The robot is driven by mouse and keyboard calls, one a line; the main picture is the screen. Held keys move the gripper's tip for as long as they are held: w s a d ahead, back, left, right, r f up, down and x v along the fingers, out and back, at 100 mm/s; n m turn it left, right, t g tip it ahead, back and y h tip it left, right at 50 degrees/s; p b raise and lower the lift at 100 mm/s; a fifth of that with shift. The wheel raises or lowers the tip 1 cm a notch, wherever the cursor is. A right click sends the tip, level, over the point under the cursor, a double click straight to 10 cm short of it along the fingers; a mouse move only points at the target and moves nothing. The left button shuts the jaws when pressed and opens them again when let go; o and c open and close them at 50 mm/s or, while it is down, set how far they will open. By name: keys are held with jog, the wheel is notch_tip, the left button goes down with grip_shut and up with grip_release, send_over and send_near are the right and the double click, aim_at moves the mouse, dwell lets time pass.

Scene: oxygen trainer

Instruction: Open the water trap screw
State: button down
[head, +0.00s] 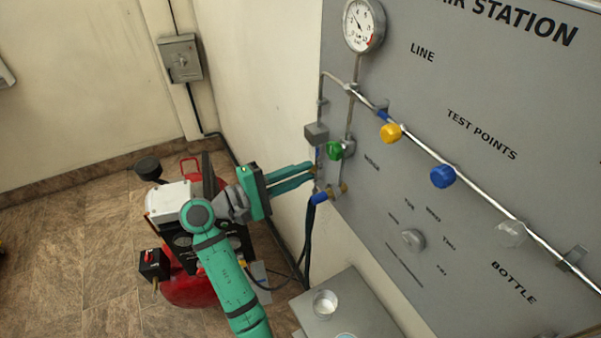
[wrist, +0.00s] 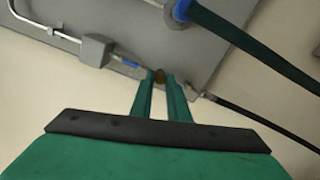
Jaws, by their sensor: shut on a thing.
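My gripper (head: 314,172) reaches from the left to the lower left edge of the grey panel (head: 460,190). In the wrist view its two teal fingers (wrist: 161,78) are closed on a small brass screw (wrist: 160,75). The fingers hide most of the screw, so its turn cannot be told. The screw is in line with a thin pipe from a grey block (wrist: 95,50), with a small blue part between them. In the head view the grey block (head: 316,133) is just above my fingertips.
A green knob (head: 334,150) and a blue hose fitting (head: 320,198) are close to my fingers. The dark hose (wrist: 250,45) crosses the right of the wrist view. A gauge (head: 363,25), yellow knob (head: 390,132) and blue knob (head: 443,176) are on the panel. A table with a cup (head: 325,304) stands below.

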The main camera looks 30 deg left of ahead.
jog(key=shift+a, duration=0.1)
jog(key=c, duration=1.7)
grip_release()
jog(key=shift+s, duration=0.1)
jog(key=v, duration=1)
jog(key=shift+s+a, duration=0.2)
jog(key=shift+s, duration=0.1)
jog(key=shift+f, duration=0.1)
